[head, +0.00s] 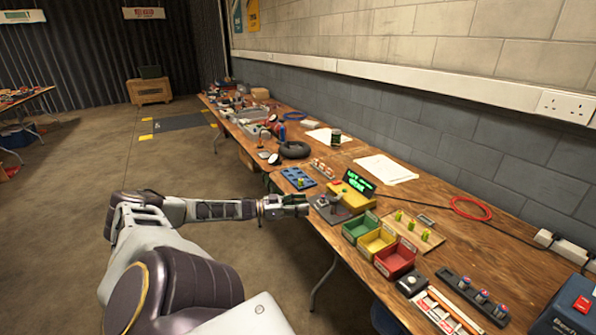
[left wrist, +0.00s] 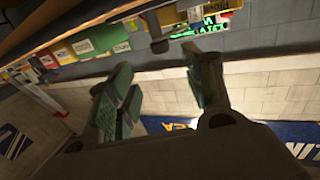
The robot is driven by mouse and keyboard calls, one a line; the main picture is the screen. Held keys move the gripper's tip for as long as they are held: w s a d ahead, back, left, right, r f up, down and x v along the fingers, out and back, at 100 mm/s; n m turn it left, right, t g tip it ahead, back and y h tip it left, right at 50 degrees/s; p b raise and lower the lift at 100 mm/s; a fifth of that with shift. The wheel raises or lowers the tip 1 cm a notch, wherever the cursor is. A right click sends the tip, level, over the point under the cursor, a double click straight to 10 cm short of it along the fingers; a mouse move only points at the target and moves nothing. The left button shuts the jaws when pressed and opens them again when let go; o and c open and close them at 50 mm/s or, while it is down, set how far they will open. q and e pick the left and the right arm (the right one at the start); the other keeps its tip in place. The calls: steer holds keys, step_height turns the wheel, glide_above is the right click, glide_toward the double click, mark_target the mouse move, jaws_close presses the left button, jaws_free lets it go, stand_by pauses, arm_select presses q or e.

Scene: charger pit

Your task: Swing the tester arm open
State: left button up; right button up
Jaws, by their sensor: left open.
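The tester (head: 346,194) is a yellow box with a lit green display, on the long wooden bench. A dark grey plate (head: 332,212) with a small upright piece (head: 334,203) lies at its near left side. I cannot clearly make out the tester arm or its angle. My left gripper (head: 304,204) reaches in from the left at the bench edge, just left of the plate and apart from the tester. In the left wrist view the open, empty jaws (left wrist: 163,88) show, with the green display (left wrist: 205,27) beyond them. My right gripper is out of view.
Green (head: 360,226), yellow (head: 376,242) and red (head: 396,260) bins stand right of the plate. A blue tray (head: 298,178) lies beyond my gripper. A wooden board (head: 412,231) with yellow-green pieces sits behind the bins.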

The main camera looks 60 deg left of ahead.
arm_select(q)
steer(key=shift+s+a, duration=0.2)
steer(key=shift+s, duration=0.3)
